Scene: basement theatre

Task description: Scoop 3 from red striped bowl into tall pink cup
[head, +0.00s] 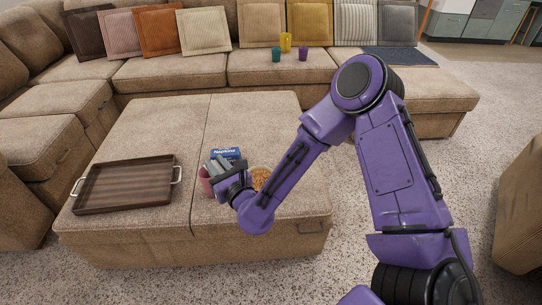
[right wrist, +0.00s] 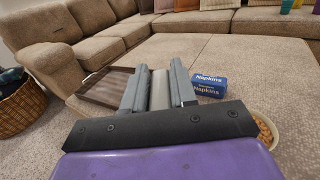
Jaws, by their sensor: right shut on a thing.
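My right gripper (head: 217,166) is over the front middle of the ottoman. It is shut on a grey scoop (right wrist: 160,90), which shows between its two fingers in the right wrist view; the scoop's far end is hard to make out. The pink cup (head: 205,184) stands on the ottoman just left of and below the gripper, partly hidden by it. The bowl (right wrist: 274,122) of small orange-brown pieces is to the right of the gripper, partly hidden by my arm; its stripes cannot be made out. My left gripper is not in view.
A blue napkin box (head: 226,154) stands just behind the gripper. A brown tray (head: 127,202) with metal handles lies on the left of the ottoman (head: 250,112). Small teal, yellow and purple cups stand on the sofa behind. The ottoman's back is clear.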

